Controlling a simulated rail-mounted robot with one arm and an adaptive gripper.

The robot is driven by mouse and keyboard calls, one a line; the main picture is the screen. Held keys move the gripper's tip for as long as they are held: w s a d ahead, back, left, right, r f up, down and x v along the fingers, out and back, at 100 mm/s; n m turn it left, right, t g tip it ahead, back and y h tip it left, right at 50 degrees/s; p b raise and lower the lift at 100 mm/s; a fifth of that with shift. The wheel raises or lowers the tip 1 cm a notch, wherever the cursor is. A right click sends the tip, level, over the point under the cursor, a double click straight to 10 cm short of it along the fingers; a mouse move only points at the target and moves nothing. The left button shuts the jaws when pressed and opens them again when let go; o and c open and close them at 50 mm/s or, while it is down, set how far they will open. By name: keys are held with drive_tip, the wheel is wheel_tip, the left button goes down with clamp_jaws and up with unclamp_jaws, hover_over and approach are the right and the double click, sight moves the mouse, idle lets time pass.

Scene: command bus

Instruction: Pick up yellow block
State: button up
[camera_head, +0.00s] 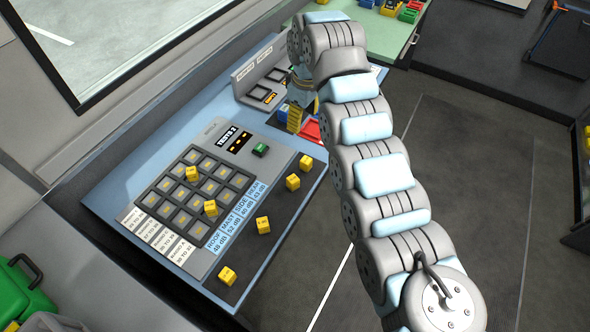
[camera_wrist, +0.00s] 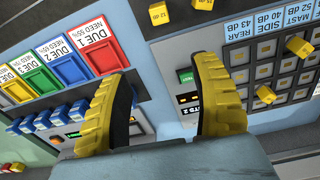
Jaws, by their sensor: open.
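Several small yellow blocks lie on the grey-and-black panel in the head view: at the near end (camera_head: 227,276), along the dark strip (camera_head: 263,225), towards its far end (camera_head: 292,182) and (camera_head: 305,163), and on the button grid (camera_head: 210,208) and (camera_head: 192,174). My gripper (camera_head: 298,115) is beyond this panel, partly hidden by my arm. In the wrist view its yellow fingers stand wide apart, with nothing between the tips (camera_wrist: 160,82).
Coloured trays (camera_wrist: 68,62) with "DUE" labels and a row of blue blocks (camera_wrist: 50,115) lie left of the fingers. A green button (camera_head: 260,150) sits on the panel. A green table (camera_head: 395,30) holds coloured items at the back. The floor at right is open.

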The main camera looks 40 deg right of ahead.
drive_tip(key=s, duration=0.2)
drive_tip(key=p, duration=0.2)
approach(306, 160)
drive_tip(key=shift+g, duration=0.4)
drive_tip(key=f, duration=0.5)
drive_tip(key=shift+w+a, duration=0.1)
drive_tip(key=shift+a, duration=0.1)
drive_tip(key=shift+w+d+f+p, duration=0.15)
drive_tip(key=shift+f+p, duration=0.05)
drive_tip(key=shift+f, duration=0.7)
drive_tip(key=shift+w+d+f+p, duration=0.1)
drive_tip(key=shift+w+f+p, duration=0.1)
drive_tip(key=shift+f, duration=1.7)
clamp_jaws()
